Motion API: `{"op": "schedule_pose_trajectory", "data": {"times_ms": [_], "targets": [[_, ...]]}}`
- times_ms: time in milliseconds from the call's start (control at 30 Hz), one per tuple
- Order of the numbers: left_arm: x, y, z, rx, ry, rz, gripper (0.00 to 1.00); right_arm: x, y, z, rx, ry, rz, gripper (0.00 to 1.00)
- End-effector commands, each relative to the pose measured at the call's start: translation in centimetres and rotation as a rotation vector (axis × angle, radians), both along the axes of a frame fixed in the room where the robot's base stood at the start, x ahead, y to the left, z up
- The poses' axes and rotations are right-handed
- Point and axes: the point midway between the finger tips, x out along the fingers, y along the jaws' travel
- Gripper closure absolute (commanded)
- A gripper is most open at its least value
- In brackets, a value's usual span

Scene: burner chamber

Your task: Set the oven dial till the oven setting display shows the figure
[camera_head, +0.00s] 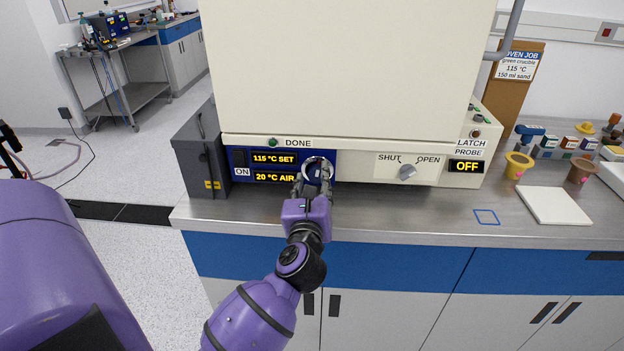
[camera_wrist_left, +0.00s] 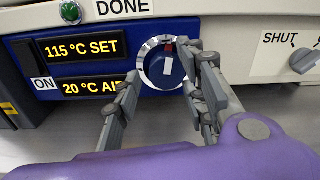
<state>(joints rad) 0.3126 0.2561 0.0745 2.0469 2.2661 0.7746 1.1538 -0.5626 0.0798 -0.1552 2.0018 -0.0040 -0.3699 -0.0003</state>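The oven (camera_head: 345,70) stands on the steel counter. Its setting display (camera_head: 273,158) reads 115 °C SET; it also shows in the left wrist view (camera_wrist_left: 82,46). The air display (camera_head: 274,177) below reads 20 °C AIR. The oven dial (camera_wrist_left: 165,68) is a blue knob with a white mark and a silver ring; a red mark shows near its top. My left gripper (camera_head: 314,172) is at the dial, its fingers spread on either side of the knob in the left wrist view (camera_wrist_left: 165,85). I cannot tell whether the fingers touch it. My right gripper is not in view.
Right of the dial is a SHUT/OPEN knob (camera_head: 407,172) and a probe display (camera_head: 466,166) reading OFF. A job card (camera_head: 515,65) says green crucible, 115 °C, 150 ml sand. Crucibles (camera_head: 518,165) and a white pad (camera_head: 554,205) sit on the right of the counter.

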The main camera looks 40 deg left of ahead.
Motion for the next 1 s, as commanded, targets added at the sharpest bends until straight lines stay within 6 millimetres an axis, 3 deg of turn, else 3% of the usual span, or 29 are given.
{"op": "schedule_pose_trajectory", "data": {"times_ms": [300, 500, 700, 1000], "targets": [[-5.8, -3.4, -0.2, -0.005, 0.004, 0.002, 0.62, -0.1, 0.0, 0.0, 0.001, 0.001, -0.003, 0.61], [-8.4, -5.0, -0.2, -0.003, 0.003, 0.003, 0.62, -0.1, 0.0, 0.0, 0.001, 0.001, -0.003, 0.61], [-9.3, -5.5, -0.1, -0.001, 0.002, 0.004, 0.62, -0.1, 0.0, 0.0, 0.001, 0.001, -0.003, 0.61], [-9.0, -5.6, 0.4, -0.007, -0.007, 0.003, 0.61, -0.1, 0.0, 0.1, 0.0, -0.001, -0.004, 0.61]]}}
